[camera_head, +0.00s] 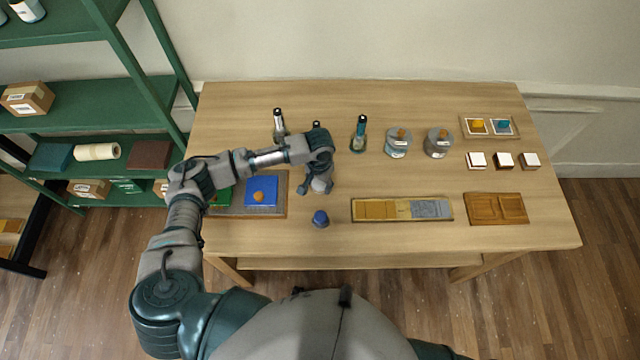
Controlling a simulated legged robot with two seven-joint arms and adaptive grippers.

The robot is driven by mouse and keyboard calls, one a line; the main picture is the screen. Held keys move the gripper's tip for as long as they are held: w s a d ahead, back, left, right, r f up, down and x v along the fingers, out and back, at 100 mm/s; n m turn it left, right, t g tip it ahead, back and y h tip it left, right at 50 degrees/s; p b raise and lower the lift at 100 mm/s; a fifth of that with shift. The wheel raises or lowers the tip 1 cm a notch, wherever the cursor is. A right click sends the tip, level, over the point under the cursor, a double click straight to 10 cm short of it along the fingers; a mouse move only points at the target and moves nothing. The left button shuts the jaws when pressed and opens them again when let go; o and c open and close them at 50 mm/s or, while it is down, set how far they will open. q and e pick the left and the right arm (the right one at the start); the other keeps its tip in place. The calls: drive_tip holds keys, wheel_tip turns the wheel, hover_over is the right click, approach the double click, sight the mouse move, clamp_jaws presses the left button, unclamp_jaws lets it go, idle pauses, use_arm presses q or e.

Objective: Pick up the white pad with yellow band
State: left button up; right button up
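Three small pads with white tops stand in a row at the right of the table: a left pad (477,159) with a reddish-brown side, a middle pad (503,160) with a dark side, and a right pad (529,160) with a brown side. I cannot make out a yellow band on any of them. Behind them, a shallow tray (490,135) holds a yellow piece (478,124) and a teal piece (502,125) on pale squares. My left gripper (319,187) points down over the left-middle table, far from the pads. Its fingers are too small to read. My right gripper is out of view.
A blue-capped piece (320,218) stands just in front of my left gripper. A grey board with a blue panel (261,192) lies left. Several bottles and two lidded jars (398,148) line the back. A long tray (402,210) and a wooden tray (496,209) lie in front.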

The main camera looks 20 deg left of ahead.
sight(319, 183)
use_arm(q)
drive_tip(key=shift+c, duration=1)
wheel_tip(319, 183, up, 10)
drive_tip(key=shift+r, duration=0.1)
drive_tip(key=o, duration=0.5)
drive_tip(key=c, duration=0.5)
